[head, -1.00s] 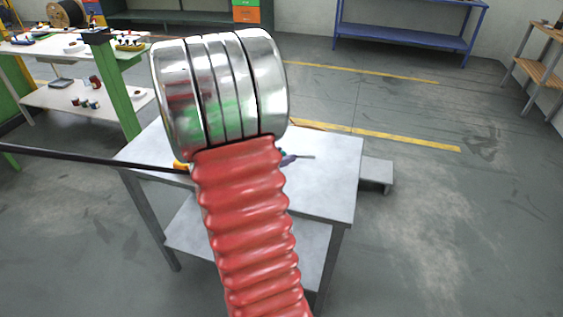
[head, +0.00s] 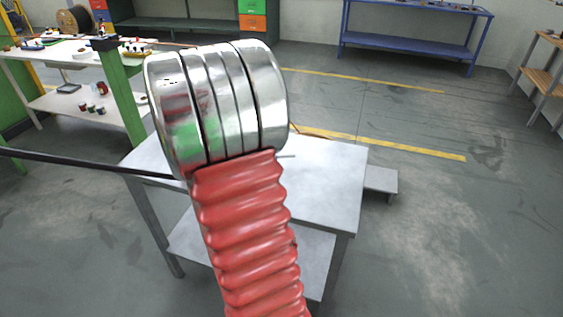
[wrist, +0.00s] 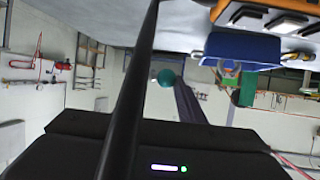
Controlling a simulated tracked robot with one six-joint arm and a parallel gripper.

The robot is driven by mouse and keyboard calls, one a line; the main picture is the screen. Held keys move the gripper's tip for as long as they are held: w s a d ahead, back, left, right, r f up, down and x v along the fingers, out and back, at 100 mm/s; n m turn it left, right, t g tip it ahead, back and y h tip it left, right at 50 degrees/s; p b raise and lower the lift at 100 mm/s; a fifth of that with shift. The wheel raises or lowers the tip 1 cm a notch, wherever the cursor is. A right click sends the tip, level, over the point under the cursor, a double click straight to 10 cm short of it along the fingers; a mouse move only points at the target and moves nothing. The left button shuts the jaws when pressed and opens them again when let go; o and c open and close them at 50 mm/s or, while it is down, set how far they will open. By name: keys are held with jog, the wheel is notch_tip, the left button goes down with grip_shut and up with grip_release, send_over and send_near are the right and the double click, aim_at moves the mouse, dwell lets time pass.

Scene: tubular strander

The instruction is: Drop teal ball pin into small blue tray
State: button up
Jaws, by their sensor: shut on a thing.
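In the wrist view the round teal head of the ball pin (wrist: 166,77) shows at the tip of my gripper (wrist: 177,86). A dark purple-grey finger reaches up to it, and the gripper is shut on the pin. The rest of the pin is hidden. A small blue tray (wrist: 243,49) appears upside down at the upper right of the wrist view, apart from the ball. In the head view my red ribbed arm and its metal rings hide the gripper, the pin and the tray.
A grey metal table (head: 325,185) stands behind my arm; its visible right part is clear. A black bar (wrist: 133,95) crosses the wrist view. White and orange items (wrist: 250,15) lie beyond the tray. A white bench (head: 75,52) and a green post (head: 122,90) are at left.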

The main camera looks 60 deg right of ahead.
jog(key=w+a+r+n+t+y, duration=0.15)
jog(key=w+a+n+t, duration=0.35)
jog(key=w+a, duration=0.5)
jog(key=w+a+n+t+y, duration=0.2)
jog(key=w+a+n+t, duration=0.25)
jog(key=w+a, duration=0.55)
jog(key=w+a+n+t+y, duration=0.1)
jog(key=w+a+n+y, duration=0.2)
jog(key=a, duration=0.6)
jog(key=w+a+f+n+t+y, duration=0.1)
jog(key=w+a+n+t+y, duration=0.1)
jog(key=a, duration=0.7)
jog(key=w+a+f+n+t+y, duration=0.1)
jog(key=w+a+n+y, duration=0.2)
jog(key=a, duration=0.6)
jog(key=shift+w+n+y, duration=0.35)
jog(key=shift+w+y, duration=0.5)
jog(key=shift+y, duration=0.1)
